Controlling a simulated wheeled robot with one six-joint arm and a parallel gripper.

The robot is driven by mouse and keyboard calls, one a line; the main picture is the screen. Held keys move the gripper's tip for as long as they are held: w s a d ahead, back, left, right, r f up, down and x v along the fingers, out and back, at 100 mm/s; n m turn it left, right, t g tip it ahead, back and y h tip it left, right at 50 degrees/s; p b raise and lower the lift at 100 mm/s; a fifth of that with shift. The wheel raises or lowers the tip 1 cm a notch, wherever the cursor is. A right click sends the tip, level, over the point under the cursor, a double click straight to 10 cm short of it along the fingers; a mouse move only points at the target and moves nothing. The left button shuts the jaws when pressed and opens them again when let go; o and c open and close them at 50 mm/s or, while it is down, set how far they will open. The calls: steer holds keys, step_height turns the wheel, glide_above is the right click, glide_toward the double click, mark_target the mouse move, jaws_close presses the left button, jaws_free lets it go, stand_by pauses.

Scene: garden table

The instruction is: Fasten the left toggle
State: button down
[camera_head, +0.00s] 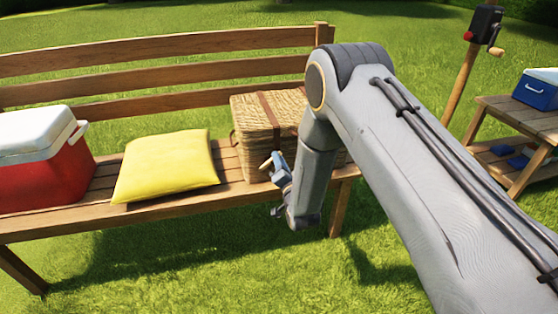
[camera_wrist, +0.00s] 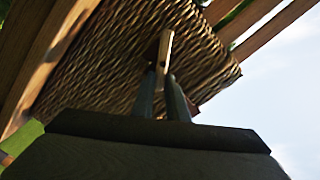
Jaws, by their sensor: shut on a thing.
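A woven wicker basket (camera_head: 257,112) with brown straps stands at the right end of the wooden bench, and its weave fills much of the wrist view (camera_wrist: 110,60). A small pale wooden toggle (camera_head: 266,165) shows at the lower left of the basket's front. My gripper (camera_head: 275,166) is at that front, shut on the toggle. In the wrist view the two fingers (camera_wrist: 161,78) close around the lower part of the toggle (camera_wrist: 166,43), whose upper end sticks out. My arm hides the right part of the basket's front; I cannot tell how the toggle sits against its strap.
A yellow cushion (camera_head: 166,166) lies on the bench (camera_head: 104,181) left of the basket. A red cooler with a white lid (camera_head: 45,160) stands further left. At the right, a wooden side table (camera_head: 505,116) holds a blue box (camera_head: 537,92), beside a post with a crank.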

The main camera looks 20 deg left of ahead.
steer(key=shift+w, duration=0.1)
steer(key=shift+r, duration=0.1)
stand_by(0.3)
steer(key=c, duration=1.8)
jaws_free()
steer(key=shift+d, duration=0.1)
steer(key=shift+o, duration=0.3)
